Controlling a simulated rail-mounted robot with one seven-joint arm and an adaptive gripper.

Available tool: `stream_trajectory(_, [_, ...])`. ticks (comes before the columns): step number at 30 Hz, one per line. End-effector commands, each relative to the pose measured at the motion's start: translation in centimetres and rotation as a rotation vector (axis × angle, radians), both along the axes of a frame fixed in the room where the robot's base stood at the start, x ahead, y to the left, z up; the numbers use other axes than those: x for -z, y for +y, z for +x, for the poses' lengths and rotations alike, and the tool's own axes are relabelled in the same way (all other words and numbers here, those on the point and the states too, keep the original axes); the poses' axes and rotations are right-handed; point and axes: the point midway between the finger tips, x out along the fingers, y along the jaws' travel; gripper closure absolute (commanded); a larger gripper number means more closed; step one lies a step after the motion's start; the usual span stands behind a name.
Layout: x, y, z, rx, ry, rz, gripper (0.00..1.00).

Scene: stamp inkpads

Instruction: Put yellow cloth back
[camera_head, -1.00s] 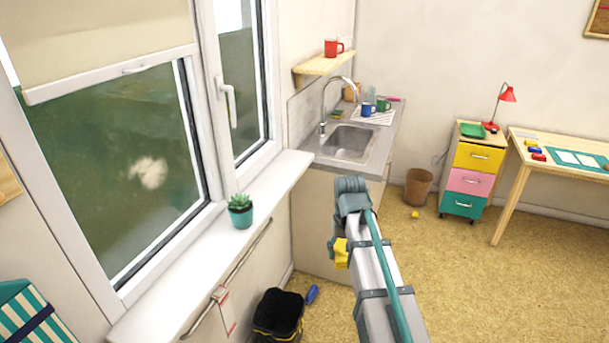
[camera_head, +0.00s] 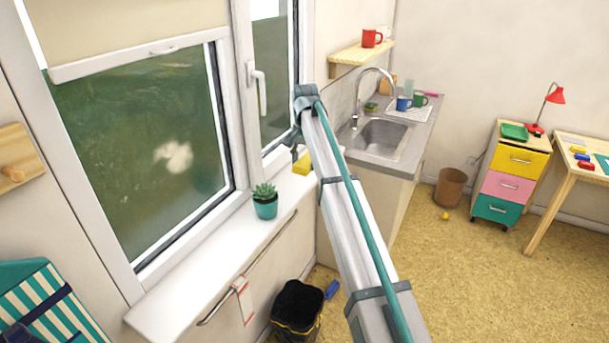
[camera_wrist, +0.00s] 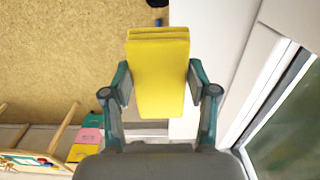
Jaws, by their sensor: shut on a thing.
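The yellow cloth (camera_wrist: 158,75) is a folded, thick pad. My gripper (camera_wrist: 158,88) is shut on it, with one teal finger against each side. In the head view the cloth (camera_head: 302,164) shows as a small yellow patch beside the end of my arm, in front of the far end of the window sill. Part of the gripper is hidden there by my arm. I cannot tell how far the cloth is from the sill or the window.
The white window sill (camera_head: 205,290) holds a potted cactus (camera_head: 265,205). Below it are a rail with a red-and-white cloth (camera_head: 244,300) and a black bucket (camera_head: 297,308). The sink (camera_head: 383,139) and counter stand behind my arm. The floor at right is mostly clear.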

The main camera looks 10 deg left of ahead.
Motion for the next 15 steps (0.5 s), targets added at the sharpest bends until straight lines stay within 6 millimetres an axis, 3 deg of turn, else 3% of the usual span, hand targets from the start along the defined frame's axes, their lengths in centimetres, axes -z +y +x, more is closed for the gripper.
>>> stream_trajectory(11, [3.1, 1.3, 8.3, 0.001, 0.002, 0.000, 0.74])
stream_trajectory(15, [5.6, 1.5, 10.1, 0.000, 0.003, -0.001, 0.74])
